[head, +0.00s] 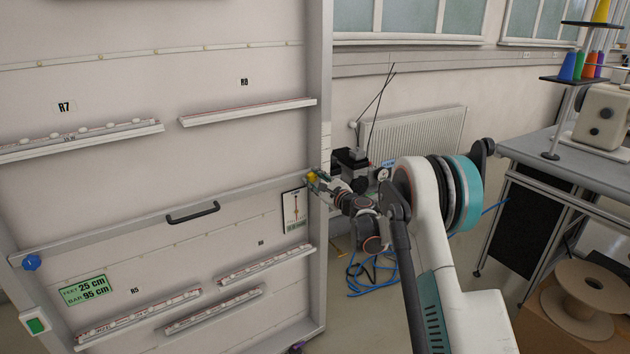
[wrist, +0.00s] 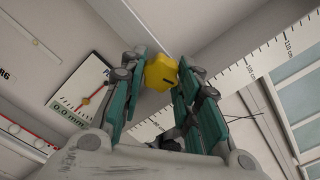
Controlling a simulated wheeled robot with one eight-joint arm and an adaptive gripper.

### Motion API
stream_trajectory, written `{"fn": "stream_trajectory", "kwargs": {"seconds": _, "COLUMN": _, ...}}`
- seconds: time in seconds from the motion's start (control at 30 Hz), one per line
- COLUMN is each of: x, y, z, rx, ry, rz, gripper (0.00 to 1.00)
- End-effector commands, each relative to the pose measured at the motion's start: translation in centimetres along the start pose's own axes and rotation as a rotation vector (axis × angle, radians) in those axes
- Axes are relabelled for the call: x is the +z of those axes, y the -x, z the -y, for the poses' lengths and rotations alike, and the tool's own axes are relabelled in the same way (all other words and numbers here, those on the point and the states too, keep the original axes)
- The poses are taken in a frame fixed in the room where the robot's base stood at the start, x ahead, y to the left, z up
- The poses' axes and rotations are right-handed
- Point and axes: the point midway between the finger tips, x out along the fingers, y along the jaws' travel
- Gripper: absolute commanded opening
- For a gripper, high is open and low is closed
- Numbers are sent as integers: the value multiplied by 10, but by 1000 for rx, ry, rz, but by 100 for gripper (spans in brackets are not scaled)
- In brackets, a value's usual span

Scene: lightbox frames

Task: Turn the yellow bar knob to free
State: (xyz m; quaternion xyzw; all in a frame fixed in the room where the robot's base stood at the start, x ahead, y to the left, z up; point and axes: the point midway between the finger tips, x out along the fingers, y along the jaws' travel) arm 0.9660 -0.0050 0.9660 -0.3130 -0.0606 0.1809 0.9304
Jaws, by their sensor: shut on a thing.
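The yellow bar knob (head: 312,176) is on the right upright of the large white frame, at the right end of the crossbar. In the wrist view the lobed yellow knob (wrist: 160,72) sits between the two green-padded fingers of my gripper (wrist: 163,78). My gripper (head: 318,180) is shut on the knob, with a finger on each side. A gauge plate (head: 295,208) with a red pointer is left of the knob; in the wrist view its plate (wrist: 82,92) reads 0.0 mm. No word "free" is legible.
A blue knob (head: 31,262) is at the crossbar's left end, and a black handle (head: 193,213) is in its middle. Ledges (head: 247,111) stick out from the frame. A ruler scale (wrist: 268,65) runs along the upright. A table (head: 575,150) stands at right.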

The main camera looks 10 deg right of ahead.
Motion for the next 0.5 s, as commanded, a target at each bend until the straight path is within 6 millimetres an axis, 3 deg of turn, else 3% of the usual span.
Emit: {"fn": "stream_trajectory", "kwargs": {"seconds": 0.5, "x": 1, "y": 0, "z": 2, "rx": 0, "ry": 490, "rz": 0, "gripper": 6}}
